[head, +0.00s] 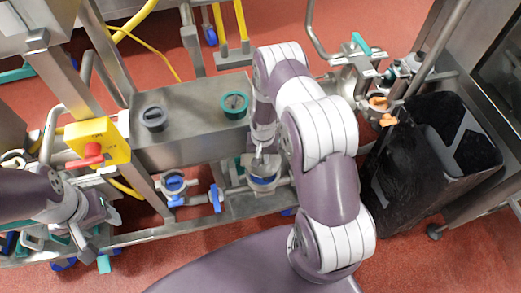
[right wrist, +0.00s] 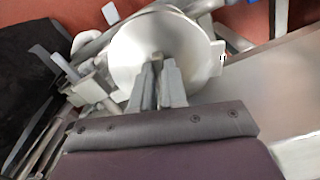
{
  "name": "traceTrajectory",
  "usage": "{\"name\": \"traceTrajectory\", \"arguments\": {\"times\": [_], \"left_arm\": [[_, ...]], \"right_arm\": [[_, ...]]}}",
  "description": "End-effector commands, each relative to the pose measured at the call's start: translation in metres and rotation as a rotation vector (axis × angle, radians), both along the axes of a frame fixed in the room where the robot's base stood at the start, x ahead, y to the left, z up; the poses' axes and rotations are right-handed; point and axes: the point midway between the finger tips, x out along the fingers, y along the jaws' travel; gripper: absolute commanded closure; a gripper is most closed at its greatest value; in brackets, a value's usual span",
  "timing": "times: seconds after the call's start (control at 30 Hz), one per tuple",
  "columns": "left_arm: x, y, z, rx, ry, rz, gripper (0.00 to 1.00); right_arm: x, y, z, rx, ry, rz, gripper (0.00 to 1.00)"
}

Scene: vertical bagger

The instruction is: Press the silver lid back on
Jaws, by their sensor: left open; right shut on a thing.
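The silver lid (right wrist: 140,45) is a round, shiny disc with a small knob in its middle in the right wrist view. My right gripper (right wrist: 158,80) is shut on that knob. In the head view my right gripper (head: 264,158) points down over the lid (head: 259,168), which is partly covered by the gripper. Just below the lid is a pipe fitting with a blue ring (head: 264,182). I cannot tell whether the lid sits flush on it or is slightly apart. My left gripper (head: 92,246) is open and empty at the lower left, away from the lid.
A steel box behind carries a dark grey cap (head: 153,118) and a teal cap (head: 235,104). A yellow switch box (head: 98,141) with a red knob stands left. Blue-handled valves (head: 215,199) line the pipe. A black bin (head: 405,185) stands right.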

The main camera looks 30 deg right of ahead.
Motion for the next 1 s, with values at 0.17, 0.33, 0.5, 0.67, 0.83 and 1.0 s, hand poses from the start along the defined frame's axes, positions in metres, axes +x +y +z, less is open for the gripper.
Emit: {"name": "traceTrajectory", "arguments": {"times": [0.17,0.33,0.5,0.67,0.83,1.0], "left_arm": [[0.000,0.000,-0.006,0.000,0.000,0.001,0.46],[0.000,0.000,-0.021,0.000,0.000,0.001,0.46],[0.000,0.001,-0.041,0.000,0.000,0.001,0.46],[0.000,0.001,-0.056,0.000,0.000,0.001,0.46],[0.000,0.001,-0.058,0.000,0.000,0.001,0.46],[0.000,0.001,-0.056,0.000,0.000,0.000,0.46]], "right_arm": [[0.004,-0.008,-0.008,-0.001,0.001,-0.119,1.00],[0.004,-0.008,-0.026,-0.001,0.001,-0.117,1.00],[0.004,-0.008,-0.052,0.000,0.001,-0.115,1.00],[0.005,-0.007,-0.070,0.000,0.000,-0.114,1.00],[0.005,-0.007,-0.073,-0.001,-0.001,-0.114,1.00],[0.005,-0.007,-0.072,-0.001,0.000,-0.114,1.00]]}}
